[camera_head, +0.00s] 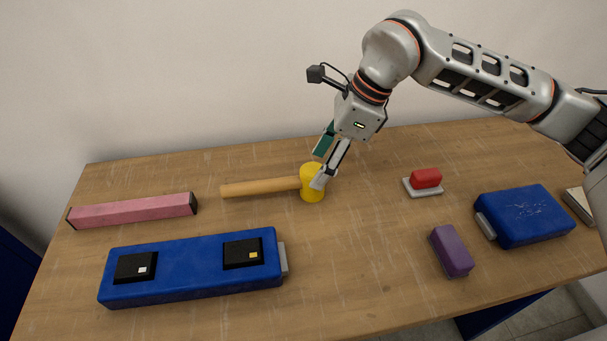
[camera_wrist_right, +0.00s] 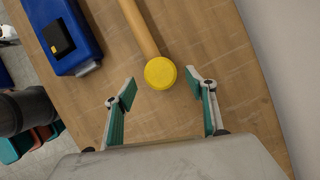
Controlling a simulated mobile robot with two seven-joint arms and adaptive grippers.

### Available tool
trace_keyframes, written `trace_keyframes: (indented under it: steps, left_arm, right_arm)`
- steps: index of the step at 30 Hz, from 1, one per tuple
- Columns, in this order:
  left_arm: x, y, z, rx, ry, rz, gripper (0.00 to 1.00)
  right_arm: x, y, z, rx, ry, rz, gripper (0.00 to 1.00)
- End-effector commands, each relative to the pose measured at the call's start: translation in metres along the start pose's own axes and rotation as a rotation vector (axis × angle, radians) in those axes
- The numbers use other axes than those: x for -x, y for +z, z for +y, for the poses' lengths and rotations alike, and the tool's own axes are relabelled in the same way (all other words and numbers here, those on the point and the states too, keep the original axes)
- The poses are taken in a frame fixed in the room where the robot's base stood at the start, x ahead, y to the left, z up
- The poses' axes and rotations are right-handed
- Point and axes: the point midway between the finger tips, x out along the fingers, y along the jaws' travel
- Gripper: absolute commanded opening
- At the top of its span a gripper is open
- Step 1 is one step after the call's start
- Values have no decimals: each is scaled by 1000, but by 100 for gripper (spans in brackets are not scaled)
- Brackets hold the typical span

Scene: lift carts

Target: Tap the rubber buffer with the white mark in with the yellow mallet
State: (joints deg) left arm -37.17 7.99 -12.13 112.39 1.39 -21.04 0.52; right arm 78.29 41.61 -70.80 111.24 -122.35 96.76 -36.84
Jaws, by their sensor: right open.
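The yellow mallet lies on the table with its yellow head (camera_head: 312,186) to the right and its wooden handle (camera_head: 260,188) to the left. My right gripper (camera_head: 322,168) is open at the head in the head view. In the right wrist view the mallet head (camera_wrist_right: 160,73) lies beyond and between the open fingertips of my right gripper (camera_wrist_right: 160,88), with nothing held. The rubber buffer with the white mark (camera_head: 136,267) is a black block at the left on the long blue block (camera_head: 190,275). A black buffer with a yellow mark (camera_head: 243,253) is on its right. My left gripper is not in view.
A pink bar (camera_head: 132,211) lies at the left behind the blue block. A red block on a grey plate (camera_head: 426,178), a purple block (camera_head: 452,250) and a blue box (camera_head: 525,215) stand to the right. The table between mallet and purple block is clear.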

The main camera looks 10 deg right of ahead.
Motion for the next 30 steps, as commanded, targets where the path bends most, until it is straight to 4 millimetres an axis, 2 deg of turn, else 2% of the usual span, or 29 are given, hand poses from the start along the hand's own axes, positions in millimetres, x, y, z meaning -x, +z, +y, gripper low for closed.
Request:
trace_keyframes:
  steps: [13, 17, 23, 29, 30]
  left_arm:
    - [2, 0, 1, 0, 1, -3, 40]
    - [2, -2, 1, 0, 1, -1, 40]
    - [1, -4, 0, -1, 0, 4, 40]
    - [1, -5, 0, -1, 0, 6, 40]
    - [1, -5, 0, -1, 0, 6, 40]
  right_arm:
    - [-55, -1, -1, -1, 3, 0, 56]
    - [-62, -1, -2, -2, 1, 0, 56]
    - [-63, -1, -2, -1, 1, 0, 56]
    - [-62, -1, -2, -1, 1, 0, 6]
    - [-62, -1, -2, -1, 1, 0, 4]
